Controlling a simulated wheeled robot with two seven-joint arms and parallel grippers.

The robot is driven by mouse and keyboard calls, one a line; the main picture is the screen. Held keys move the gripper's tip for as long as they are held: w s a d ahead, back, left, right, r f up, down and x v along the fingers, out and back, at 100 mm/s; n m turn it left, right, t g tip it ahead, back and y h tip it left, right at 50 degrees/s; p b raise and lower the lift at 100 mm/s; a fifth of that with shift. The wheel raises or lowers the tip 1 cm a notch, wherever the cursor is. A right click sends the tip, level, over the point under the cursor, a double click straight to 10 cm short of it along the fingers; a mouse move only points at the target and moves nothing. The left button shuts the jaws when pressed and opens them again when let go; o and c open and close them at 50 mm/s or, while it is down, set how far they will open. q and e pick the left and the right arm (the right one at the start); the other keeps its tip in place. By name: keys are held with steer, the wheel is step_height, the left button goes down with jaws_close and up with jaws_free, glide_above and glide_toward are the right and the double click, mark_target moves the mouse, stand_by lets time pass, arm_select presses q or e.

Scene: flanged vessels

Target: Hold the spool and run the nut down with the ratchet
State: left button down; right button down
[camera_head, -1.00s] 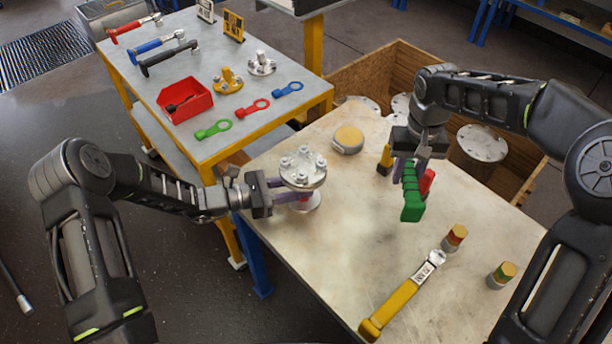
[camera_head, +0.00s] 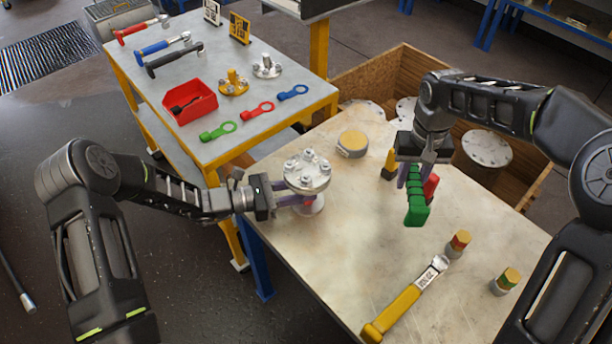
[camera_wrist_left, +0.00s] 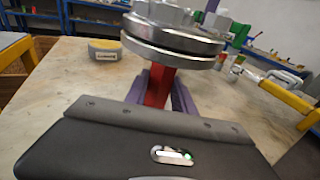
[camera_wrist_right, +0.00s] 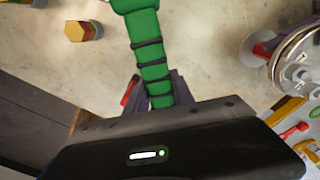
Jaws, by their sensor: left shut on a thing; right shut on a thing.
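The spool (camera_head: 307,172) is a silver flanged piece with several bolts and nuts on its top flange. It stands upright at the left edge of the near table. My left gripper (camera_head: 290,199) is shut on its neck below the top flange; the red neck shows between the fingers in the left wrist view (camera_wrist_left: 160,88). My right gripper (camera_head: 413,178) points down over the table, right of the spool and apart from it, shut on the green ratchet handle (camera_head: 416,206). The ribbed green handle also shows in the right wrist view (camera_wrist_right: 150,50). The ratchet's head is not clearly visible.
A yellow-handled wrench (camera_head: 400,306) lies at the front, near two small coloured pieces (camera_head: 459,241) (camera_head: 506,280). A yellow-topped round item (camera_head: 352,144) sits at the back. A wooden crate (camera_head: 380,75) with flanges stands behind. The side table (camera_head: 235,60) holds tools and a red bin (camera_head: 190,103).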

stand_by(0.3)
steer(key=s+a+r+n, duration=0.6)
steer(key=a+r+n, duration=0.4)
steer(key=a+n, duration=0.2)
steer(key=shift+s+n, duration=0.25)
steer(key=shift+n, duration=0.45)
steer(key=shift+f, duration=2.25)
steer(key=shift+f, duration=0.1)
